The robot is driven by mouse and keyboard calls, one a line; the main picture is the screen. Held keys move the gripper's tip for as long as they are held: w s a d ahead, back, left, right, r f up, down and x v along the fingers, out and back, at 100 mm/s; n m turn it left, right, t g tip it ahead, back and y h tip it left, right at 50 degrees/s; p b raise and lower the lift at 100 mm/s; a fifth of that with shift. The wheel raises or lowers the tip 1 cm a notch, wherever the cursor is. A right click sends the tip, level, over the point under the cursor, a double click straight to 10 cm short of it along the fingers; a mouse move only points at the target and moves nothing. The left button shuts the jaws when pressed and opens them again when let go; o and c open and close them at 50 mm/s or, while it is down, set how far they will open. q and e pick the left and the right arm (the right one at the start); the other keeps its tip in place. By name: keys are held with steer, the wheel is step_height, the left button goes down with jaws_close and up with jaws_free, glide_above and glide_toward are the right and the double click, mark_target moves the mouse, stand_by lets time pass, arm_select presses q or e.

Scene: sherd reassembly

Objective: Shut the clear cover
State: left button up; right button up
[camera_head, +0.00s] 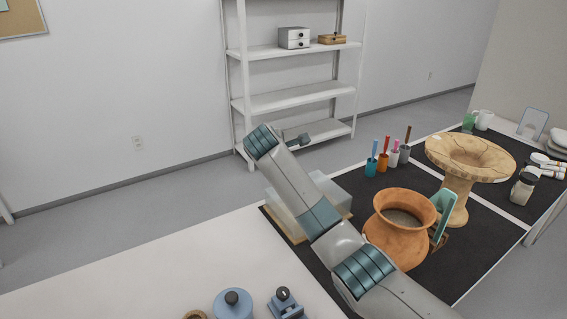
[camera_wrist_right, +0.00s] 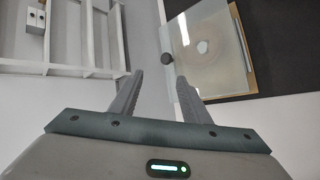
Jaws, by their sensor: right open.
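In the head view the cover (camera_head: 332,190) is a greyish box on the wooden base (camera_head: 283,224), partly hidden behind my right arm. I cannot tell how far it is open. My right gripper (camera_wrist_right: 160,80) is open and empty. Its right finger overlaps the panel's lower left in the picture; contact is unclear. My left gripper is not in view.
A blue lidded jar (camera_head: 231,307) stands in front. White shelving (camera_head: 292,98) is behind.

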steer(key=shift+v, duration=2.05)
steer(key=shift+d+f, duration=0.1)
steer(key=shift+d, duration=0.05)
